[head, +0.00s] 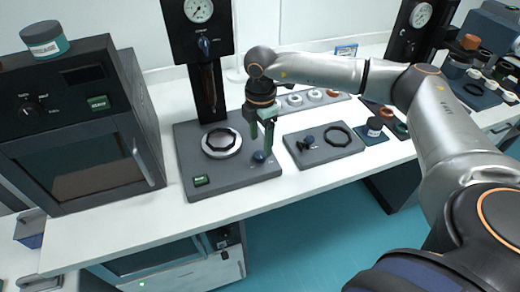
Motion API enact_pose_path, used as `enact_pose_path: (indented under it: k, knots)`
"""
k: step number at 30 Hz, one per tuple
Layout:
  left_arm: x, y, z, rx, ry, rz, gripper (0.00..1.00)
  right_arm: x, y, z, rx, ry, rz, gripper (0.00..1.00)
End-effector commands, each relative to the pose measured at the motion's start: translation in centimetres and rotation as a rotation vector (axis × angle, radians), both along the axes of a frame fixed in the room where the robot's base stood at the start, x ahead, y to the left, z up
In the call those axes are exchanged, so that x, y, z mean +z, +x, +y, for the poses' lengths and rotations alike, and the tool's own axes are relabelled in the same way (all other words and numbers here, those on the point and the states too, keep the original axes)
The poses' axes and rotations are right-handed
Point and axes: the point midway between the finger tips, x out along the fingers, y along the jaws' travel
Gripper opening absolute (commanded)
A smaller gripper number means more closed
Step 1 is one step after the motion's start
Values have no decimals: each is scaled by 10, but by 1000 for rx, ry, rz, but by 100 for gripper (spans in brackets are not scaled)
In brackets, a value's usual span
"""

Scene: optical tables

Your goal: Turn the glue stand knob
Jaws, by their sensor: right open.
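The glue stand has a dark grey base (228,184) on the white table, with a column and an upper housing (182,35) carrying a round gauge (198,10). A small blue knob (259,157) stands at the right front of the base. Another dark blue knob (205,46) is on the housing below the gauge. My right gripper (261,140) points down, open, with its green-tinted fingers just above the base knob. Whether the fingertips touch it or flank it I cannot tell. My left gripper is out of view.
A dark oven-like box (80,150) with a jar (44,40) on top stands left. A grey plate (318,155) with a black ring lies right. The table's front strip is clear.

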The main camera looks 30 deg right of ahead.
Motion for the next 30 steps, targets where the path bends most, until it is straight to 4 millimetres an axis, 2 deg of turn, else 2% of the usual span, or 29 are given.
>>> enact_pose_path:
  k: [3,9,20,30]
  knots:
    - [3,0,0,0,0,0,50,-22,-1,1,1,1,4,72]
    - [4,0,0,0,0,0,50,-44,0,1,0,1,2,72]
    - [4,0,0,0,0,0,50,-50,0,1,1,2,-1,72]
    - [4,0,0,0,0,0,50,-50,0,1,1,2,0,35]
